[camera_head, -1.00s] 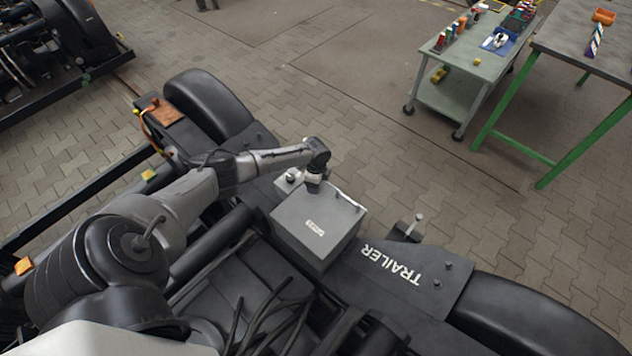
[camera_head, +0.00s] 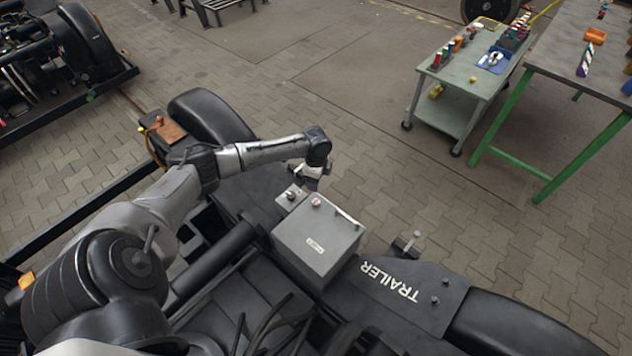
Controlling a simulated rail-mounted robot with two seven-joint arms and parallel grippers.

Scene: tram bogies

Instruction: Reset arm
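My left arm reaches in from the left over the bogie frame. Its gripper (camera_head: 311,182) points down just behind the grey box (camera_head: 318,241) that sits on the bogie. The gripper is small and partly hidden by its own wrist, so I cannot tell whether its fingers are open. The box has a small white label on its near face and a reddish round knob (camera_head: 316,201) on its top. A small grey block with a dark knob (camera_head: 291,192) stands at the box's left rear corner. My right gripper is not in view.
The bogie's plate marked TRAILER (camera_head: 400,285) lies right of the box, with an upright bolt (camera_head: 413,238) behind it. Black wheels (camera_head: 212,116) stand at both ends. A trolley (camera_head: 465,85) and a green-legged table (camera_head: 590,50) stand at the upper right. Paved floor between is clear.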

